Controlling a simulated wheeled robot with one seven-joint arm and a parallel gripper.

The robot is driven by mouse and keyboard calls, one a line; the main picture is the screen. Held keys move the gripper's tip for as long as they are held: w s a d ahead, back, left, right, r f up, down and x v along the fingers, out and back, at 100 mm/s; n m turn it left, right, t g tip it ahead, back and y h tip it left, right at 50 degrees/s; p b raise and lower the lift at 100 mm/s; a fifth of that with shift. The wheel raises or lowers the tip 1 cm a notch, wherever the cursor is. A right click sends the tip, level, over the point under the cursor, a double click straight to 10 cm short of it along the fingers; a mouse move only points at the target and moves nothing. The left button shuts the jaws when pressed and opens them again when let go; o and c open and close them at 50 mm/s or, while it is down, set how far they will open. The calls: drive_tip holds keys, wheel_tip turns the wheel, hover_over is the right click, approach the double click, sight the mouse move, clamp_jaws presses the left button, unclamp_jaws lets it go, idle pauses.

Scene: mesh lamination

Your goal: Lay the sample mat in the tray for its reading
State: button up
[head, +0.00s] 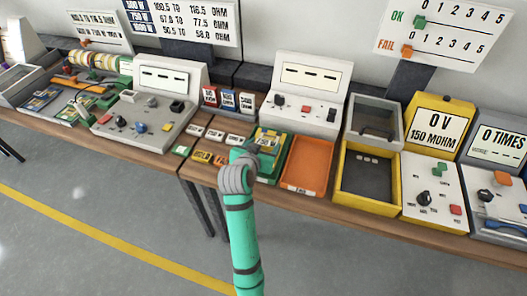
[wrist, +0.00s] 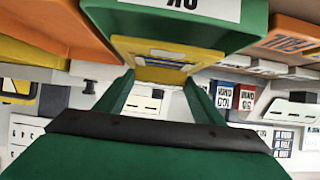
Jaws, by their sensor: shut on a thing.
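My gripper (wrist: 160,82) is shut on a flat sample mat (wrist: 168,58) with a yellow border and grey middle. In the head view the mat (head: 268,139) shows partly beside my gripper (head: 262,150), over the green tray (head: 286,152). In the wrist view the green tray (wrist: 225,35) bears an upside-down OK label, close to the mat. I cannot tell whether the mat touches it. A yellow-walled tray (head: 340,180) with a dark floor and a raised clear lid (head: 375,121) stands further right and holds no mat.
An orange tray (head: 308,162) lies between the green and yellow trays. A meter reading 0 V, 150 MOHM (head: 438,122) stands right of the yellow tray. Small label blocks (head: 215,133) lie left of the green tray. A grey control console (head: 310,95) stands behind.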

drive_tip(key=shift+w+f, duration=0.15)
drive_tip(key=shift+f, duration=1.5)
drive_tip(key=shift+f, duration=0.15)
drive_tip(key=o, duration=1.2)
drive_tip(key=shift+c, duration=0.2)
drive_tip(key=shift+s+a+r, duration=0.15)
drive_tip(key=shift+s+r, duration=0.05)
drive_tip(key=v, duration=1.1)
drive_tip(key=shift+s+r, duration=0.2)
drive_tip(key=shift+s, duration=0.05)
